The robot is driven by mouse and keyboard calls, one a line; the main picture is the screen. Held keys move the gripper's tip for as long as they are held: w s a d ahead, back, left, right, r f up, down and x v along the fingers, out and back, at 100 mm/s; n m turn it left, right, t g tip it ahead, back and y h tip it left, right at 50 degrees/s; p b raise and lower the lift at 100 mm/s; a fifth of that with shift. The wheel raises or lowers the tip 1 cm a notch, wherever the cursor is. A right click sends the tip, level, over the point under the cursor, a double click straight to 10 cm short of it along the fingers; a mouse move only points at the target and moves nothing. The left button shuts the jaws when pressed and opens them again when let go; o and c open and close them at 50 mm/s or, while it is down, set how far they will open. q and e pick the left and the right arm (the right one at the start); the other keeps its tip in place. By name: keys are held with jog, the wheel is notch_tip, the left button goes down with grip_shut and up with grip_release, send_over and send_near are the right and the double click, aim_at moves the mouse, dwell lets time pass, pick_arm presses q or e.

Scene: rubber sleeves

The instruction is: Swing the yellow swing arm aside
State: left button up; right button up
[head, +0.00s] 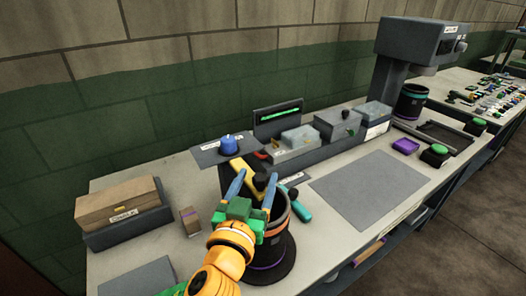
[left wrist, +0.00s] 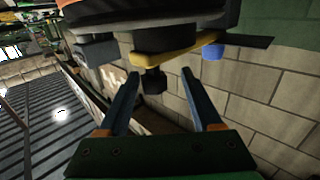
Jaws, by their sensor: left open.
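The yellow swing arm (head: 240,165) lies across the top of a dark round fixture (head: 275,222) with an orange band. In the left wrist view the yellow swing arm (left wrist: 182,49) runs under the fixture's edge, with a black knob (left wrist: 153,80) sticking out from it. My left gripper (head: 258,173) is open at the swing arm. In the left wrist view its fingers (left wrist: 160,72) are spread, with the knob showing between the tips; I cannot tell whether they touch it. The gripper hides part of the arm and fixture in the head view. My right gripper is not in view.
A blue knob (head: 229,145) stands behind the fixture. A teal-handled tool (head: 300,205) lies close on its right. Grey boxes (head: 338,123) line the back. A grey mat (head: 370,187) at the right is bare.

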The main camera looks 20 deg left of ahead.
pick_arm(q)
jog(key=shift+w+d+r+p, duration=0.25)
jog(key=shift+w+r+p, duration=0.1)
jog(key=shift+w+r, duration=0.1)
jog(key=shift+w+d+r+p, duration=0.2)
jog(key=shift+w+r+p, duration=0.1)
jog(key=shift+w+r, duration=0.15)
jog(key=shift+w+a+f, duration=0.15)
jog(key=shift+w+f, duration=0.05)
jog(key=shift+w, duration=0.25)
jog(key=shift+w+a+f, duration=0.1)
jog(key=shift+w+f, duration=0.05)
jog(key=shift+w, duration=0.25)
jog(key=shift+w+a+f, duration=0.1)
jog(key=shift+w+f, duration=0.15)
jog(key=shift+w, duration=0.1)
jog(key=shift+s+r, duration=0.15)
jog(key=shift+s, duration=0.1)
jog(key=c, duration=0.6)
grip_shut()
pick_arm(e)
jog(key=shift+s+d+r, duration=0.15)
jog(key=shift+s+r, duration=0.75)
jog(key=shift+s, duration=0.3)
